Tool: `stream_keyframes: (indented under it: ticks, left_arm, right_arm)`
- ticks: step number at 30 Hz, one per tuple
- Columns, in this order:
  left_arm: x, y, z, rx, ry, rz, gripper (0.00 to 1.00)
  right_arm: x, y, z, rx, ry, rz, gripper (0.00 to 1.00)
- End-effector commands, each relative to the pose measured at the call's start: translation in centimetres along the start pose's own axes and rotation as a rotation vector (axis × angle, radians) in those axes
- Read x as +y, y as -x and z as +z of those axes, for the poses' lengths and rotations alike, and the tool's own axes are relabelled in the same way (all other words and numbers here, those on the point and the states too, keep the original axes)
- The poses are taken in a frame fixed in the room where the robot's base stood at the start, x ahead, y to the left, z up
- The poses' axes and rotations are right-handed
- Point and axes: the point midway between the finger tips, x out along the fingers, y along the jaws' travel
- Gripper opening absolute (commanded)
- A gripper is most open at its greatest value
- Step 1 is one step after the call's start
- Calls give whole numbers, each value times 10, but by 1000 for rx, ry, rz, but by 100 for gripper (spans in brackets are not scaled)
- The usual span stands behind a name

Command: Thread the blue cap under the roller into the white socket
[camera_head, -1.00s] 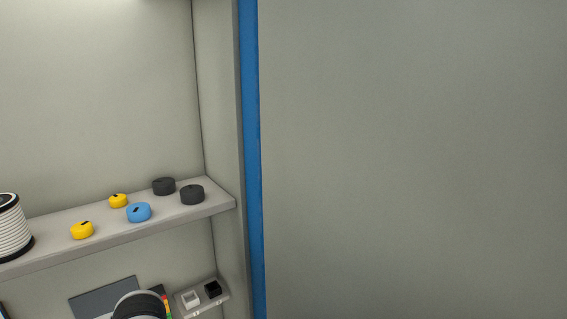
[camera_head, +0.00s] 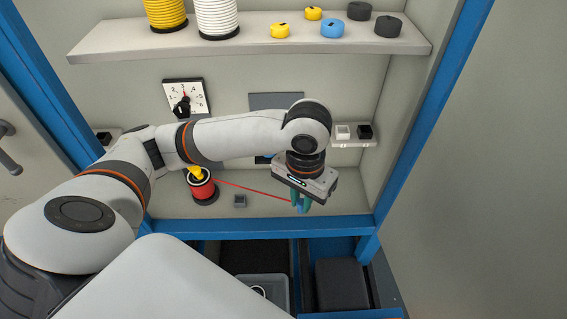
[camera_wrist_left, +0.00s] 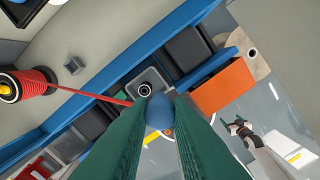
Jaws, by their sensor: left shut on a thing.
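My left gripper (camera_head: 300,205) is shut on the blue cap (camera_wrist_left: 158,110), held between its green fingers in front of the lower shelf edge. A taut red cable runs from the cap to the red spool (camera_head: 204,188), which stands on the lower shelf; the spool also shows in the left wrist view (camera_wrist_left: 27,85). A white square socket (camera_head: 343,132) sits on a small ledge to the right, apart from the cap. I cannot make out the roller clearly. A white and dark arm-like part (camera_wrist_left: 243,130) at the lower right of the wrist view may be my right gripper; its jaws are unclear.
A black socket (camera_head: 365,132) is beside the white one. A small grey block (camera_head: 239,201) stands on the lower shelf. Below are a grey bin (camera_head: 284,287) and an orange bin (camera_wrist_left: 224,88). The upper shelf (camera_head: 265,36) holds spools and coloured discs. Blue posts frame the bay.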

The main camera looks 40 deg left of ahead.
Motion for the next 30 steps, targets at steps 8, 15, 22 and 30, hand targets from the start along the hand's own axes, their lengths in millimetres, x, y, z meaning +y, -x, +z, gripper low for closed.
stream_keyframes:
  ticks: [8,15,22,30]
  left_arm:
    - [45,-59,28,13,44,10,0]
    - [122,-125,29,11,37,10,0]
    - [166,-153,20,5,8,3,0]
    - [163,-161,27,0,-2,-2,0]
  right_arm:
    - [-1,42,4,-1,0,0,86]
    - [-2,69,7,-1,0,-1,86]
    - [-2,78,8,-1,0,-1,86]
    - [-2,71,7,-1,0,0,86]
